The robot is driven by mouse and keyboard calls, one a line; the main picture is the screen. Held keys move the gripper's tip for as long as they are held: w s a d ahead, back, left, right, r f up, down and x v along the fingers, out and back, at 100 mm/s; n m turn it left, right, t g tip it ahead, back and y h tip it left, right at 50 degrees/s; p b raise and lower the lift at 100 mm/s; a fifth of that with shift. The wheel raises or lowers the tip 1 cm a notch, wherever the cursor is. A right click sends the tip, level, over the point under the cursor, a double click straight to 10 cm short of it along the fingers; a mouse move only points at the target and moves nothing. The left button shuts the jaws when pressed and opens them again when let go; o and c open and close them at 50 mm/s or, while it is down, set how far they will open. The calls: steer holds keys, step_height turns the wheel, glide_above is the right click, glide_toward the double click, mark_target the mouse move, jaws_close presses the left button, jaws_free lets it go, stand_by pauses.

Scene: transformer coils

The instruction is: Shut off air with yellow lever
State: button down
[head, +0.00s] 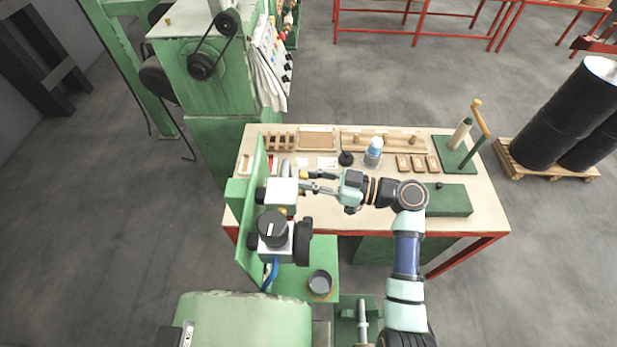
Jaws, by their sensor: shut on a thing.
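The yellow lever (303,174) shows as a small yellow piece at the right side of a white valve block (282,192) on the green upright plate (251,215). My gripper (305,181) reaches in from the right, with its fingertips at the lever. It is shut on the lever, and the fingers partly hide it. The lever's exact angle is too small to make out.
Below the valve block is a regulator with a black knob (272,229) and a blue hose (270,274). Behind, a workbench (480,214) holds a blue-white bottle (373,151), wooden blocks and a green stand (455,155). A green machine (205,85) stands at the back left.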

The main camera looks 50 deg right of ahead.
steer(key=w+d+f+m+g+y+b, duration=0.1)
steer(key=w+d+f+m+g+b, duration=0.1)
steer(key=m, duration=1.3)
steer(key=shift+w+d+f+m+g+b, duration=0.35)
steer(key=shift+w+d+f+g, duration=0.45)
steer(key=shift+w+d+f, duration=0.9)
steer(key=shift+s+a+f+y, duration=0.2)
steer(key=shift+s+f+y, duration=0.1)
steer(key=shift+s+f, duration=0.25)
steer(key=c, duration=1.1)
jaws_free()
steer(key=shift+r, duration=0.1)
steer(key=shift+o, duration=0.2)
